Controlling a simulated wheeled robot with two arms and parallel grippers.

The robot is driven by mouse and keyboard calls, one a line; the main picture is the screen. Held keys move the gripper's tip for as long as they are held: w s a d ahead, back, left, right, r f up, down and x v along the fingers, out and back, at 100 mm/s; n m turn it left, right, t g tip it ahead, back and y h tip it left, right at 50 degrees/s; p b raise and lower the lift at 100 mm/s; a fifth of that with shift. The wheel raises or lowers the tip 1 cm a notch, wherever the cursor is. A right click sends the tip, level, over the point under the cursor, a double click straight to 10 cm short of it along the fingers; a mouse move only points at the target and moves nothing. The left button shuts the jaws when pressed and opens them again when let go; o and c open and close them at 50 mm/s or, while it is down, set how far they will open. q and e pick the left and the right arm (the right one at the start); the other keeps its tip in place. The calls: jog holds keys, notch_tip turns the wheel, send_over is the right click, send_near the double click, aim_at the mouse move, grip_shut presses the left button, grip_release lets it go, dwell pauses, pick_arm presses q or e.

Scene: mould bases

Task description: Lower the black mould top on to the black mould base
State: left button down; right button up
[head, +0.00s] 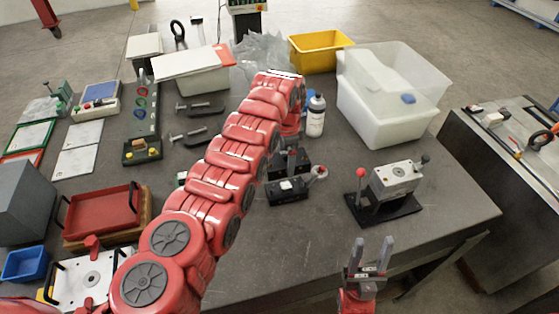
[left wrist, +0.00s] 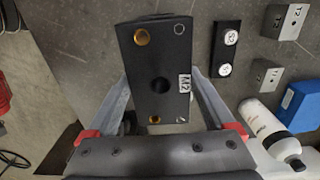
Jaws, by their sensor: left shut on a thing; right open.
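The black mould top (left wrist: 160,60) fills the upper middle of the left wrist view. It is a black block with brass-ringed holes, a dark centre hole and an "M2" label. My left gripper (left wrist: 160,105) is shut on it, one finger along each side. In the head view my red arm hides most of that gripper. Black blocks (head: 288,192) show by the arm's end; I cannot tell which is the black mould base, or whether top and base touch. My right gripper (head: 369,256) is open and empty at the table's front edge.
A white bottle (head: 316,118) stands close behind the black blocks. A translucent bin (head: 390,125) and a yellow bin (head: 318,57) are further back. A steel block on a black plate (head: 385,210) stands at right. Bare table lies in front of the black blocks.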

aim_at(286, 186)
pick_arm(q)
jog(key=shift+s+d+f, duration=0.1)
jog(key=shift+s+f, duration=0.05)
jog(key=shift+f, duration=0.3)
notch_tip(286, 186, down, 4)
jog(key=shift+r+b, duration=0.25)
jog(key=shift+b, duration=0.7)
jog(key=shift+f+b, duration=0.35)
jog(key=shift+f, duration=0.2)
jog(key=shift+f+b, duration=1.55)
jog(key=shift+b, duration=0.05)
dwell(0.6)
grip_release()
